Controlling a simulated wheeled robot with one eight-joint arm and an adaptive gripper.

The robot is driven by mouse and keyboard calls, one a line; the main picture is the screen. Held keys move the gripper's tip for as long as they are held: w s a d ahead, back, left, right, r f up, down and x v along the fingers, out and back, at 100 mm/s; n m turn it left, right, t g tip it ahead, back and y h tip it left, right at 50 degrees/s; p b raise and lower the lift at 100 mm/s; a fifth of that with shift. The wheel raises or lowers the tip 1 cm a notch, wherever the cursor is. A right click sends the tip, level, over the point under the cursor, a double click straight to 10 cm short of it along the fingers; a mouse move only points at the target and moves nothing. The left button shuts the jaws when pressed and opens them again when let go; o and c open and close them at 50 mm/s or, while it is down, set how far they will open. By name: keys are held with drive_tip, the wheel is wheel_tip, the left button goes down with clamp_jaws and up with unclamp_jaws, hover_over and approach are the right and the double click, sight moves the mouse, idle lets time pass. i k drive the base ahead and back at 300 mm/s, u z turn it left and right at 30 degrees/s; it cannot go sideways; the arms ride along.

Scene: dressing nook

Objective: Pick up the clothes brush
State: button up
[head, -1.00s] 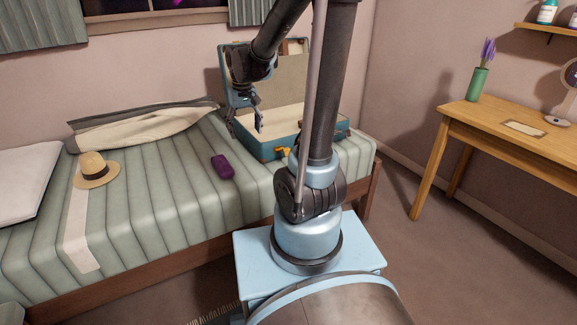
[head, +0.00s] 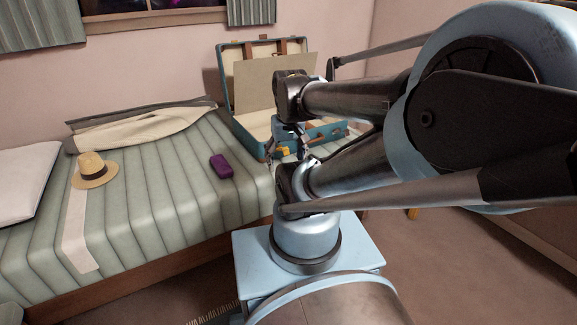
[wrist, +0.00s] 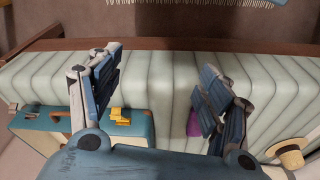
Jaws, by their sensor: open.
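I cannot make out a clothes brush for certain in either view. My gripper (head: 290,156) is open and empty in the head view, in front of the open teal suitcase (head: 249,146) on the bed. In the wrist view my gripper (wrist: 160,62) has its two fingers spread wide above the striped bedcover, with nothing between them. A small brownish thing (wrist: 6,108) at the far left edge of the wrist view is too small to identify. My arm hides the right part of the suitcase and the bed's right end in the head view.
A purple oblong object (head: 221,166) lies on the bed (head: 150,215), left of the suitcase; it also shows behind the right finger (wrist: 193,124). A straw hat (head: 94,171), folded clothing (head: 150,128) and a pillow (head: 25,180) lie further left. Yellow pieces (wrist: 120,115) sit at the suitcase front.

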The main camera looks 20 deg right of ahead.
sight(308, 125)
drive_tip(key=z, duration=0.5)
drive_tip(key=k, duration=1.2)
drive_tip(key=u, duration=0.35)
drive_tip(key=i, duration=1.7)
drive_tip(key=z, duration=0.5)
